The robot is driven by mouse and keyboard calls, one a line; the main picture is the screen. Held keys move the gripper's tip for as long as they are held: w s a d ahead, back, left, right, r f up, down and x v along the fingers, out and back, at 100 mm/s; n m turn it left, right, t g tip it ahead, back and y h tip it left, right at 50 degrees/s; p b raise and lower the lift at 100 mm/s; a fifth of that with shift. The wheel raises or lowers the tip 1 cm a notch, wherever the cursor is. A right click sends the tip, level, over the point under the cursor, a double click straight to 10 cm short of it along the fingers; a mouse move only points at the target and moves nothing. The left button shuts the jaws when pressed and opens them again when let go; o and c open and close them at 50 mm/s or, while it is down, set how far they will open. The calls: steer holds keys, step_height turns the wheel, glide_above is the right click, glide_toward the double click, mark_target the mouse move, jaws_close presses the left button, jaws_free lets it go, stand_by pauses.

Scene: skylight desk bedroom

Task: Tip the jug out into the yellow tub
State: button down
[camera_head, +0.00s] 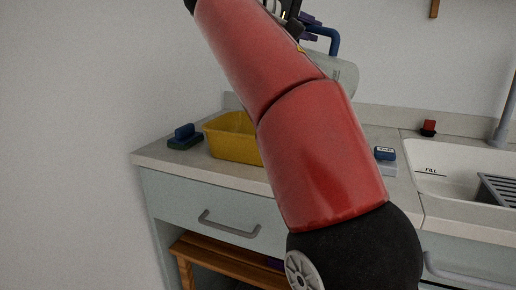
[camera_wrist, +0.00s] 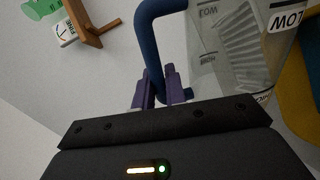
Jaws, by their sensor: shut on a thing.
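The jug (camera_head: 345,75) is clear, with a blue handle (camera_head: 326,34). It is held in the air above the counter, and my arm hides much of it. The handle shows above the body, so the jug looks tilted; how far I cannot tell. My gripper (camera_wrist: 158,90) has purple fingers shut on the blue handle, and the jug's printed wall (camera_wrist: 225,45) fills the upper right of the wrist view. The yellow tub (camera_head: 228,140) stands on the counter, left of the jug in the head view, its right part hidden by my arm. Any contents are unclear.
A blue-and-green brush or scrubber (camera_head: 184,137) lies left of the tub. A small blue-topped item (camera_head: 385,154) stands right of my arm. A white sink (camera_head: 450,172) with a grey rack (camera_head: 497,189) is at right; a red-topped item (camera_head: 428,128) sits behind it.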

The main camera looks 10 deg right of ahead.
steer(key=shift+s+d+f+m+b, duration=0.25)
steer(key=shift+s+f+m+b, duration=0.3)
steer(key=shift+b, duration=0.7)
steer(key=shift+s+d+f+m+b, duration=0.15)
steer(key=shift+s+f+m+b, duration=0.15)
steer(key=shift+b, duration=0.3)
steer(key=shift+s+r+t, duration=0.15)
steer(key=shift+t, duration=0.15)
